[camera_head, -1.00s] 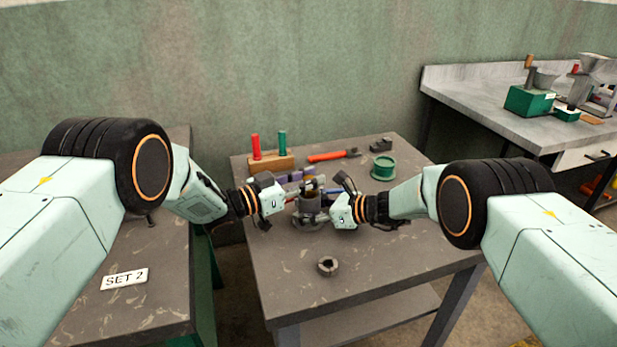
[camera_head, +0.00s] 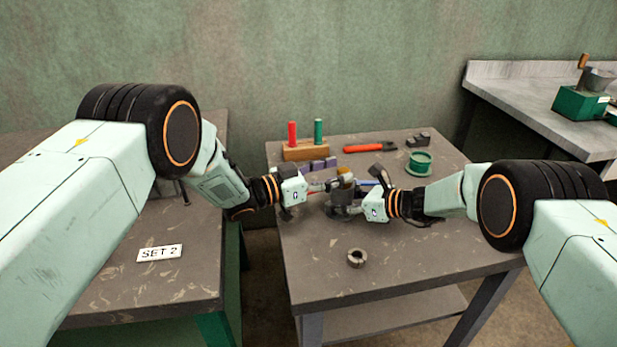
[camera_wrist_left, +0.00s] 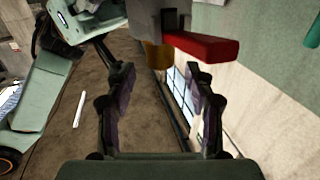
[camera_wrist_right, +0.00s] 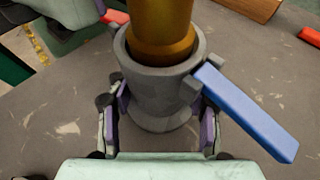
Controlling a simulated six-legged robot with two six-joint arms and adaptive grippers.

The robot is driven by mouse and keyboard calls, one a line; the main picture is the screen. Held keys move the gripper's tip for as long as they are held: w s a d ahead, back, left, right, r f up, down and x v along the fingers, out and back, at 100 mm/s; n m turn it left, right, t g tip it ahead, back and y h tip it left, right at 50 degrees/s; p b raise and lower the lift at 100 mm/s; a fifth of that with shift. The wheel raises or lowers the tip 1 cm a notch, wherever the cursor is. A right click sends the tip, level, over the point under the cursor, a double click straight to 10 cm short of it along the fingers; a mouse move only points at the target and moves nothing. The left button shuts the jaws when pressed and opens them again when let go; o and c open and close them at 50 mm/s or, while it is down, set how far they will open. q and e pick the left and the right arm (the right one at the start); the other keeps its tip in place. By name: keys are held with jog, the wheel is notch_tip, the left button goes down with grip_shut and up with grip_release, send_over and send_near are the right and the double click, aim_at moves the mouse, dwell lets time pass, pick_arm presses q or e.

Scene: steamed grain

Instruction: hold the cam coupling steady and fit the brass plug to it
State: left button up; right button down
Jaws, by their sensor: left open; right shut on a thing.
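The cam coupling (camera_head: 341,196) is a grey cup standing upright on the middle table, with a blue lever (camera_wrist_right: 245,112) and a red lever (camera_wrist_left: 203,47) out to its sides. The brass plug (camera_wrist_right: 160,28) stands upright in the coupling's mouth in the right wrist view; how deep it sits is hidden. Its top (camera_head: 344,172) shows small in the head view. My right gripper (camera_head: 358,208) is shut on the coupling's lower body. My left gripper (camera_head: 326,187) is open and empty beside the coupling; its jaws (camera_wrist_left: 160,110) point towards the red lever and the plug, apart from them.
A wooden block (camera_head: 305,153) with red and green handles stands behind, near purple blocks (camera_head: 318,165). A red-orange tool (camera_head: 370,148), a green spool (camera_head: 419,164) and a dark block (camera_head: 420,139) lie at the back right. A grey ring (camera_head: 356,258) lies in front; the table's front is otherwise clear.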

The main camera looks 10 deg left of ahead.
pick_arm(q)
jog(key=v, duration=0.9)
pick_arm(e)
jog(key=shift+s+f, duration=0.2)
jog(key=shift+f, duration=0.15)
pick_arm(q)
jog(key=shift+s+a, duration=0.15)
pick_arm(e)
jog(key=shift+c, duration=2.4)
grip_release()
jog(key=shift+r, duration=0.1)
jog(key=shift+w, duration=0.15)
jog(key=shift+w, duration=0.1)
jog(key=shift+r, duration=0.1)
jog(key=shift+d+r, duration=0.15)
jog(key=shift+d, duration=0.05)
jog(key=v, duration=1.1)
jog(key=shift+d, duration=0.25)
jog(key=shift+s, duration=0.25)
